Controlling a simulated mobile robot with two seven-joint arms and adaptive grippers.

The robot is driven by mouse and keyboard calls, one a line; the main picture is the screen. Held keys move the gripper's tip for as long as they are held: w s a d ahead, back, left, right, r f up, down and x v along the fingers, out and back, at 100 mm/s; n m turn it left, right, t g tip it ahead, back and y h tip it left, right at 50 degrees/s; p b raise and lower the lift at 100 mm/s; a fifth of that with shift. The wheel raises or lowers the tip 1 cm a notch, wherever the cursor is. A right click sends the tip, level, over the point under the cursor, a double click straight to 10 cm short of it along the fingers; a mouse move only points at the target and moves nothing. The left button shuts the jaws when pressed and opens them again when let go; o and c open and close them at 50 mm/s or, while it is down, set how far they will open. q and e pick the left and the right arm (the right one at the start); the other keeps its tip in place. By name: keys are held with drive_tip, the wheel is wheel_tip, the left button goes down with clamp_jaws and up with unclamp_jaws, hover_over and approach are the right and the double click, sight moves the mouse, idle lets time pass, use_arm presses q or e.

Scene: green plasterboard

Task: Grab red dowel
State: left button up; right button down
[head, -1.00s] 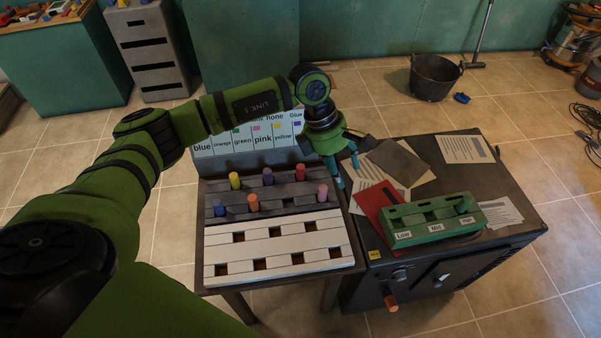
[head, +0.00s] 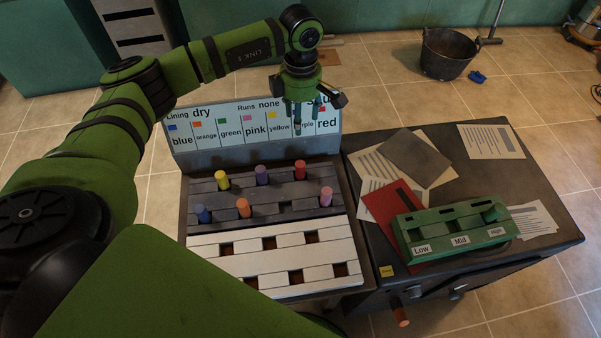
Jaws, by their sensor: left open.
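The red dowel (head: 300,171) stands upright at the right end of the back row of the dark dowel rack (head: 274,188). A purple dowel (head: 261,175) and a yellow dowel (head: 221,181) stand in the same row. The front row holds a blue dowel (head: 203,215), an orange dowel (head: 243,208) and a pink dowel (head: 326,196). My left gripper (head: 297,130) is open and empty, pointing down in front of the label board, above and behind the red dowel. It does not touch the dowel. My right gripper is out of view.
The label board (head: 190,156) rises behind the rack and carries colour names. A white slotted board (head: 207,265) lies in front. At right, a dark cabinet (head: 545,251) carries papers, a red folder (head: 385,211) and a green Low-Mid-High block (head: 431,241).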

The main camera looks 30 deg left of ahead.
use_arm(q)
drive_tip(key=b, duration=0.7)
approach(300, 164)
drive_tip(key=shift+w+a+f, duration=0.1)
drive_tip(key=shift+w+f, duration=0.25)
drive_tip(key=f+b, duration=0.4)
drive_tip(key=f, duration=0.1)
drive_tip(key=shift+w+a+b, duration=0.1)
drive_tip(key=shift+w+b, duration=0.15)
drive_tip(key=shift+b, duration=0.15)
drive_tip(key=shift+f, duration=0.15)
drive_tip(key=shift+s+f, duration=0.1)
drive_tip(key=shift+f, duration=0.05)
drive_tip(key=shift+s+f, duration=0.1)
drive_tip(key=shift+f, duration=0.65)
drive_tip(key=f, duration=0.1)
drive_tip(key=f+p, duration=0.1)
drive_tip(key=f, duration=0.1)
drive_tip(key=f+p, duration=0.1)
drive_tip(key=shift+s+f, duration=0.2)
drive_tip(key=shift+s, duration=0.15)
drive_tip(key=shift+f, duration=0.4)
drive_tip(key=shift+c, duration=0.8)
drive_tip(key=c, duration=0.9)
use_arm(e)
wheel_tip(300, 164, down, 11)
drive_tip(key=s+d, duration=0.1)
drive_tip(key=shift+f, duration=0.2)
